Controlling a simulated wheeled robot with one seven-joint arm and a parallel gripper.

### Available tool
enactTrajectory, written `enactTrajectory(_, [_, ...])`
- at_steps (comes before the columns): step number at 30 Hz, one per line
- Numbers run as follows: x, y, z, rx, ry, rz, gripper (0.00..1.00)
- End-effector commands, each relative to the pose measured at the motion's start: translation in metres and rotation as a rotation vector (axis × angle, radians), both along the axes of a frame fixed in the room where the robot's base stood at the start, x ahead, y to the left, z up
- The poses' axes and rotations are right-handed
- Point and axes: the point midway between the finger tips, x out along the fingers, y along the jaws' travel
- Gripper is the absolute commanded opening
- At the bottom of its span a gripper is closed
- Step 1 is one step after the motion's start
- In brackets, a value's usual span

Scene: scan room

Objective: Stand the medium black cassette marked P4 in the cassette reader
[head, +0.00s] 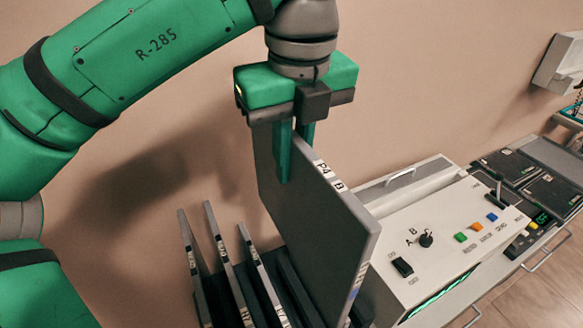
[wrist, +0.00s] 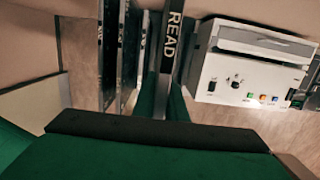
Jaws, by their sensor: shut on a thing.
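The black cassette marked P4 (head: 312,225) is a large flat dark plate with a grey edge that carries white P4 and B labels. My gripper (head: 295,160) is shut on its top edge, one finger on each face. Whether the cassette's lower edge is clear of the rack beneath is hidden.
Several cassettes (head: 228,265) stand in a dark rack (head: 290,285) left of and below the held one. The console has a knob, a black switch and coloured buttons. Dark panels (head: 548,190) lie on the counter to its right. A wall runs behind.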

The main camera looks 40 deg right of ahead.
Motion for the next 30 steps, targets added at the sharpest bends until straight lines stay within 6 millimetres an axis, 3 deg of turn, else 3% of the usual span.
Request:
enactTrajectory(15, [0.000,0.000,0.030,-0.001,-0.001,0.001,0.00])
enactTrajectory(30, [0.000,0.000,0.031,-0.001,-0.001,0.000,0.00])
